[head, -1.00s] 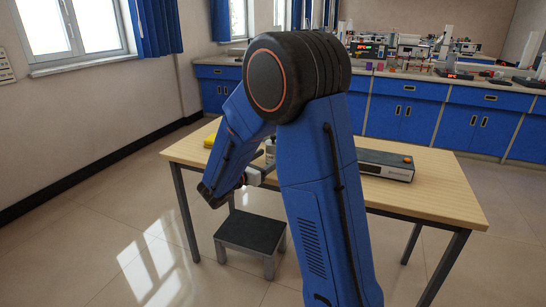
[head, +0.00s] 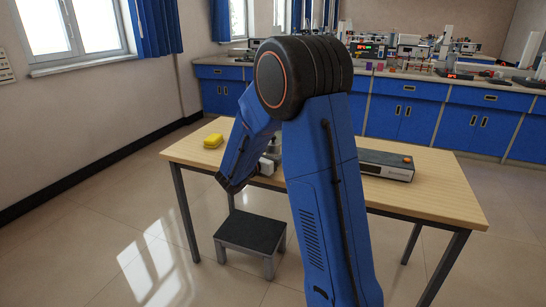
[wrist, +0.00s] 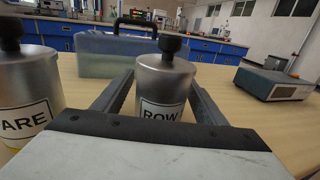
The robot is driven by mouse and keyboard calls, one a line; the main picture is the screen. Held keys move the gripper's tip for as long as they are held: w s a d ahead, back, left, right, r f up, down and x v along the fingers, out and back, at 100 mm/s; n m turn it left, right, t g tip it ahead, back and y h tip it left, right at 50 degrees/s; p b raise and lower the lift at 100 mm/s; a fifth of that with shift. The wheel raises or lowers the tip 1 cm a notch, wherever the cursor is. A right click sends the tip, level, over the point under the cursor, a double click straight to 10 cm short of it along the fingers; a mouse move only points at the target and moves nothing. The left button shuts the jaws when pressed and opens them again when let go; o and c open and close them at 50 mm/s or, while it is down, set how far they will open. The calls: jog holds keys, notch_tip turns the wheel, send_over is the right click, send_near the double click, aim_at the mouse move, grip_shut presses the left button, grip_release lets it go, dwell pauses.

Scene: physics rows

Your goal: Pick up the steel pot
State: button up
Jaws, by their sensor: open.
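A steel pot (wrist: 163,84) with a black knob and a label reading "ROW" stands upright on the table in the wrist view. My gripper (wrist: 161,92) is open, with one finger on each side of this pot; I cannot tell whether either finger touches it. A second steel pot (wrist: 26,88), with a black knob and a label showing "ARE", stands to the left and is cut off by the picture edge. In the head view my gripper (head: 267,166) is low over the table, mostly hidden by my arm.
A box with a black handle (wrist: 112,55) stands behind the pots. A grey instrument (head: 385,165) lies on the table (head: 440,195) to the right. A yellow object (head: 213,141) lies at the left end. A low stool (head: 251,233) stands by the table's front.

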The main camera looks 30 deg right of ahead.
jog(key=c, duration=1.4)
